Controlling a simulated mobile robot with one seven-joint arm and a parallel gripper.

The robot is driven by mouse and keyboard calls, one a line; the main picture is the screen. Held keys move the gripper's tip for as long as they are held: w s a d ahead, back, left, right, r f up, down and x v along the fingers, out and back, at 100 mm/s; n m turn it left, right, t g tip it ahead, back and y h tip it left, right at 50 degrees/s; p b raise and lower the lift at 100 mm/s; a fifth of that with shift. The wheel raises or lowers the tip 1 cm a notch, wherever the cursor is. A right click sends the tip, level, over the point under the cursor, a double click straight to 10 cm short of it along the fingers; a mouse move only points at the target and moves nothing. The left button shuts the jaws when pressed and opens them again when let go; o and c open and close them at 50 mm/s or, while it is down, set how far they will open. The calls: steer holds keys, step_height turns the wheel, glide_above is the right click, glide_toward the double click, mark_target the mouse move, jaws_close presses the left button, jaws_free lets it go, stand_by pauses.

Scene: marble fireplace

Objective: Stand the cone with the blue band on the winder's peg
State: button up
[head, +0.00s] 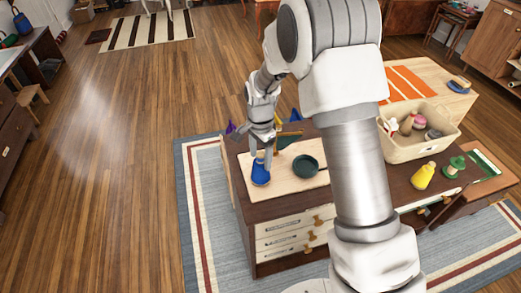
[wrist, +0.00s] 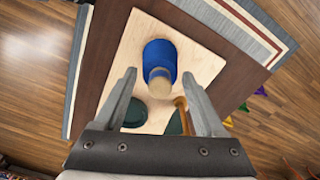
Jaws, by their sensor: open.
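A blue cone-shaped piece (head: 261,174) with a tan tip stands upright on a pale board (head: 285,184) on the cabinet top. It also shows in the wrist view (wrist: 160,52), its tip between and just beyond my fingertips. My gripper (head: 261,155) is open, pointing down above the cone, its fingers apart on either side. I cannot tell whether they touch it. A dark green round dish (head: 306,166) lies to the right of the cone. A dark green part with an orange-brown upright (wrist: 181,115), possibly the winder, is partly hidden behind my right finger in the wrist view.
A cream bin (head: 415,148) with several items stands right of my arm. A yellow cone (head: 423,177) and a green piece (head: 454,167) stand in front of it. Small blue and purple pieces (head: 231,127) lie behind the gripper. Floor to the left is clear.

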step_height(320, 180, up, 17)
steer(key=p, duration=0.2)
steer(key=shift+r, duration=0.2)
stand_by(0.4)
steer(key=s+d+r+n+t+p, duration=0.25)
steer(key=s+d+r+n, duration=0.25)
steer(key=s+d+r, duration=0.55)
steer(key=s+d+r+n+t, duration=0.1)
steer(key=s+d+r+n, duration=0.1)
steer(key=s, duration=0.5)
steer(key=s+d+r+n+t+p, duration=0.1)
steer(key=s+r+n+t, duration=0.1)
steer(key=s, duration=0.5)
steer(key=shift+s+d+n, duration=0.25)
steer(key=shift+d+n, duration=0.15)
steer(key=shift+n, duration=0.2)
steer(key=shift+r, duration=0.1)
steer(key=shift+c, duration=0.3)
